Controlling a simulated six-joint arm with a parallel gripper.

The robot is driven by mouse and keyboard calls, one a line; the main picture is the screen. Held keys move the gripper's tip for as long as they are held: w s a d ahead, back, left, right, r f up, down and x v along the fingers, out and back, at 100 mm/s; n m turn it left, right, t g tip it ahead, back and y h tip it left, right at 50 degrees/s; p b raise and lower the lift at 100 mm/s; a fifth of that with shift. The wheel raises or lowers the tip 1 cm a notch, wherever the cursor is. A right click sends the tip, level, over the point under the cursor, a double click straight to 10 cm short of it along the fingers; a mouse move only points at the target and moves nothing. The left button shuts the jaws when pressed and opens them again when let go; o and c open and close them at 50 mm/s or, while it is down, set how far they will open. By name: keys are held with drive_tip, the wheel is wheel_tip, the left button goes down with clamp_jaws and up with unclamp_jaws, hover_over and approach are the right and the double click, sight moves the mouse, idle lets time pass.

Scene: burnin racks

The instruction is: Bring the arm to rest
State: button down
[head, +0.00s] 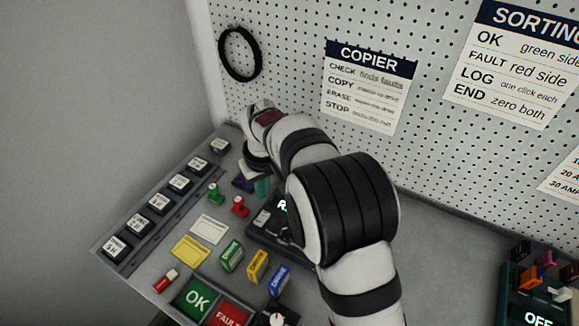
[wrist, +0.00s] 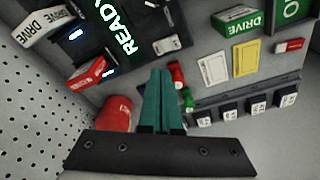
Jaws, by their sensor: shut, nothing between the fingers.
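My gripper (wrist: 160,73) shows in the wrist view as two teal fingers pressed together, with nothing between them. In the head view my gripper (head: 262,186) points down over the back part of the grey bench panel (head: 150,283). My arm bends in from the lower right and hides part of the panel and of the device marked READY (wrist: 118,45). In the wrist view the fingertips appear beside that device, apart from it as far as I can tell.
A red cylinder (wrist: 114,112) stands left of the fingers in the wrist view. Small green (head: 215,193) and red (head: 240,206) pieces are close by. DRIVE boxes (head: 232,256), cards (head: 190,250) and black labelled blocks (head: 160,202) surround them. A pegboard (head: 290,70) rises behind.

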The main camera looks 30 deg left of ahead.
drive_tip(key=s+d+r+m, duration=0.2)
drive_tip(key=d+r+m, duration=0.15)
drive_tip(key=d, duration=0.55)
drive_tip(key=s+d+r+m, duration=0.2)
drive_tip(key=d+r+m, duration=0.15)
drive_tip(key=d, duration=0.45)
drive_tip(key=s+d+r+m, duration=0.2)
drive_tip(key=d+r+m, duration=0.15)
drive_tip(key=d, duration=0.55)
drive_tip(key=s+d+f+m+g, duration=0.1)
drive_tip(key=s+d+m, duration=0.6)
drive_tip(key=s, duration=0.7)
drive_tip(key=shift+s+d, duration=0.4)
drive_tip(key=shift+d, duration=0.6)
